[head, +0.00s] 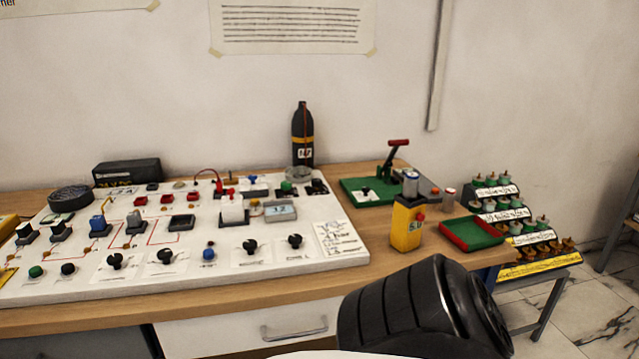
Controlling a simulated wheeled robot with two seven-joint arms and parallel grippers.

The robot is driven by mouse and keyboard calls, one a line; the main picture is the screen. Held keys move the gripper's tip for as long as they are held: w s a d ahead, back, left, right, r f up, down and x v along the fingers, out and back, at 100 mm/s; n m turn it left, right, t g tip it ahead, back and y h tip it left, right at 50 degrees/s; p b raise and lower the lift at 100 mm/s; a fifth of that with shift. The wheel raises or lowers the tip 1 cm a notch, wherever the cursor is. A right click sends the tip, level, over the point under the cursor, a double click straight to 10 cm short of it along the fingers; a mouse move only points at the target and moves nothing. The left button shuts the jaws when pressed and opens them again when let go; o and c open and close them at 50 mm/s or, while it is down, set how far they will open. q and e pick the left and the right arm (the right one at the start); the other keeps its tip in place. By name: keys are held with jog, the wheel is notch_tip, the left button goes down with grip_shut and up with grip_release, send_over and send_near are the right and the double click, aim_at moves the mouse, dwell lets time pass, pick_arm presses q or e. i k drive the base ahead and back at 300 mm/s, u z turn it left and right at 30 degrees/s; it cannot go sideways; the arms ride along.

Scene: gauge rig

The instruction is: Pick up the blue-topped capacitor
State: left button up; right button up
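Neither of my grippers is in view. A black rounded part of my own arm fills the bottom centre-right, in front of the bench edge.
A white panel (130,275) with switches and knobs covers the bench's left and middle. A green board with a red-handled lever (360,190) is behind the tester. A red-and-green tray (473,234) lies right of it. A stepped rack (515,222) stands beyond the bench's right end.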

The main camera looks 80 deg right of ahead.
aim_at(411, 178)
jog(key=i, duration=0.35)
jog(key=z, duration=1.05)
